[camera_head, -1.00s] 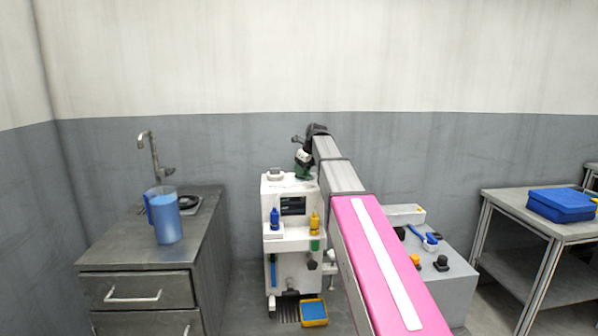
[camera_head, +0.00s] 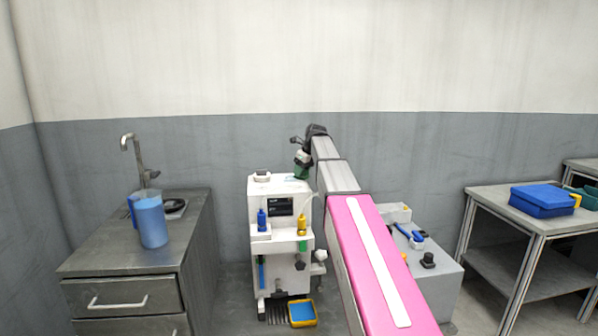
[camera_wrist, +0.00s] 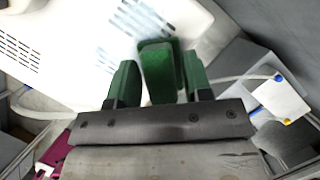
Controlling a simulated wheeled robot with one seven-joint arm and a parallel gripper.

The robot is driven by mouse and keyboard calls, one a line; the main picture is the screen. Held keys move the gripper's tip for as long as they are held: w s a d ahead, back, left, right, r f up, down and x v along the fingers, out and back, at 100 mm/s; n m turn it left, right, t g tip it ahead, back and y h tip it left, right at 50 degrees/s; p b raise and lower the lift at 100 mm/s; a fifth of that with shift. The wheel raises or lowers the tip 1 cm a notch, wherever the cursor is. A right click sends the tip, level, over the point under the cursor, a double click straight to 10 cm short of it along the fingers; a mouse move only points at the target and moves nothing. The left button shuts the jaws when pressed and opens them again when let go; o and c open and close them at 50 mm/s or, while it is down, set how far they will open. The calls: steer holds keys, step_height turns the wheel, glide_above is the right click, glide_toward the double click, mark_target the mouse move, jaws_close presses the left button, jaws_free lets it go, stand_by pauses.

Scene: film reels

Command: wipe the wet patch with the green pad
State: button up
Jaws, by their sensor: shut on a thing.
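My gripper (camera_wrist: 160,82) is shut on the green pad (camera_wrist: 158,68), which shows between its two green fingers in the wrist view. In the head view my gripper (camera_head: 302,162) is over the top of the white machine (camera_head: 262,187), with the pad hard to make out there. A pale bluish, streaked patch (camera_wrist: 150,16) lies on the machine's white top just beyond the pad; it looks like the wet patch. I cannot tell whether the pad touches the surface.
A metal cabinet (camera_head: 120,250) with a tap and a blue jug (camera_head: 151,220) stands left. A grey box (camera_head: 435,285) with tools is right of the machine. A metal table (camera_head: 490,209) with a blue case (camera_head: 543,201) is farther right. A yellow-rimmed blue tray (camera_head: 302,313) lies low in front.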

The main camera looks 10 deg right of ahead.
mark_target(303, 178)
steer(key=shift+s, duration=0.8)
steer(key=shift+a+f, duration=0.1)
steer(key=shift+a, duration=1.65)
steer(key=shift+a, duration=3.15)
steer(key=shift+s+a, duration=0.1)
steer(key=shift+s, duration=0.7)
steer(key=shift+d, duration=5.1)
